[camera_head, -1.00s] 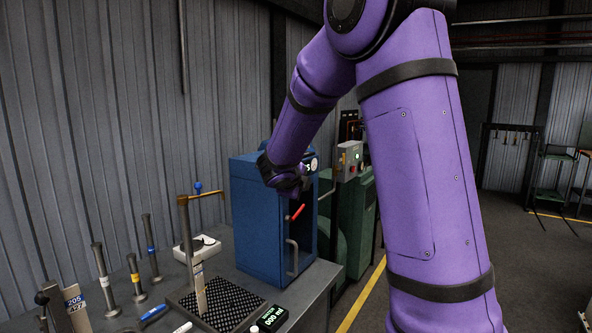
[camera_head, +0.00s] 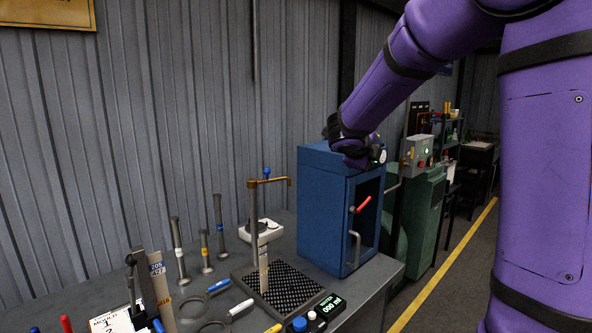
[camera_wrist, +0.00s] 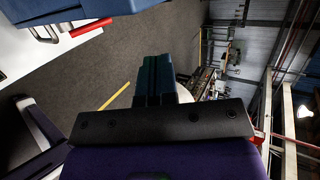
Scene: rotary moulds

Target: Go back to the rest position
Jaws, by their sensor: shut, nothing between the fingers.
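My gripper (camera_wrist: 154,62) shows in the wrist view as two dark teal fingers lying together, with nothing between them. In the head view my purple arm reaches in from the upper right, and its wrist end overlaps the top front of the blue cabinet (camera_head: 322,210). The fingers cannot be made out there. I cannot tell from this view how far the wrist is from the cabinet.
The grey bench (camera_head: 372,288) holds a black mesh plate (camera_head: 285,292) under a brass-topped stand (camera_head: 254,220), with several upright rods to its left. A green machine (camera_head: 425,215) stands right of the cabinet. Open floor with a yellow line (camera_head: 440,270) lies beyond.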

